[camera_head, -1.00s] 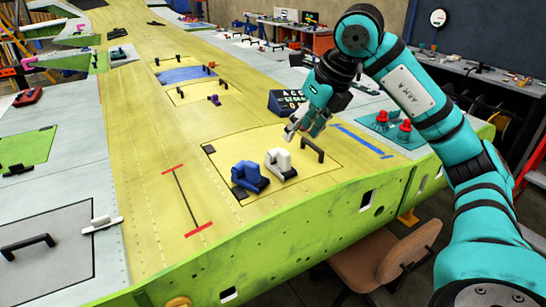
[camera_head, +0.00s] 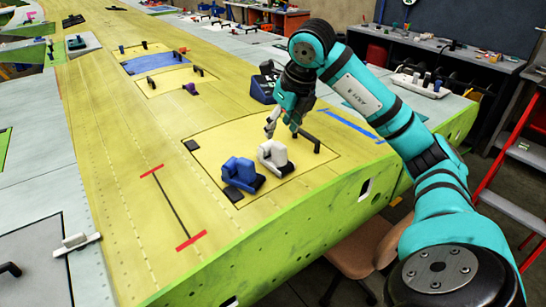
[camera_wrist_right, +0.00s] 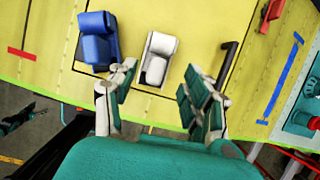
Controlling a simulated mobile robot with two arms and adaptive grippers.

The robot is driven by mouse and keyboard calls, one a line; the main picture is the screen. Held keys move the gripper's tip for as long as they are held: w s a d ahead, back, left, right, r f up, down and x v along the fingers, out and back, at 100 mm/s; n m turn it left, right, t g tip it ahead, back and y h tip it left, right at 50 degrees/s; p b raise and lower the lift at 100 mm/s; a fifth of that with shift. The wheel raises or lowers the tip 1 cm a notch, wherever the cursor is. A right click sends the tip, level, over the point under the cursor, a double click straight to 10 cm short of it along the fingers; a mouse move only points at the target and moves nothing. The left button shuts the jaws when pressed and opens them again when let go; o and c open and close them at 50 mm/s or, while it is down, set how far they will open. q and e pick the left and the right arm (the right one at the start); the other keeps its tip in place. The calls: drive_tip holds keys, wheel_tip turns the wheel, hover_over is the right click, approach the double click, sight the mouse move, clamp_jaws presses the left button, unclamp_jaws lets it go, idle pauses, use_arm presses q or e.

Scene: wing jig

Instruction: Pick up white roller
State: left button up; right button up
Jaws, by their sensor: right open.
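My left gripper is not in view.
A black handle (camera_head: 308,137) stands on the panel close to the right of my gripper. The green wing edge (camera_head: 300,225) runs along the front. The yellow surface to the left is mostly clear.

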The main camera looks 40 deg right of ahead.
sight(275, 142)
drive_tip(key=shift+x, duration=0.9)
drive_tip(key=shift+f+p, duration=0.35)
drive_tip(key=shift+p, duration=0.05)
drive_tip(key=p+x, duration=0.1)
drive_tip(key=x, duration=0.2)
drive_tip(key=shift+w+f, duration=0.15)
drive_tip(key=shift+f, duration=0.15)
drive_tip(key=shift+w+d+f, duration=0.1)
drive_tip(key=shift+f, duration=0.25)
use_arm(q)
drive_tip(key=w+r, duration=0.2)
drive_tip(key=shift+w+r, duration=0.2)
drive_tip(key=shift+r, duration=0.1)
use_arm(e)
drive_tip(key=c, duration=0.9)
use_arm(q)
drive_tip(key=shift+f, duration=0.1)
use_arm(e)
drive_tip(key=shift+r, duration=0.2)
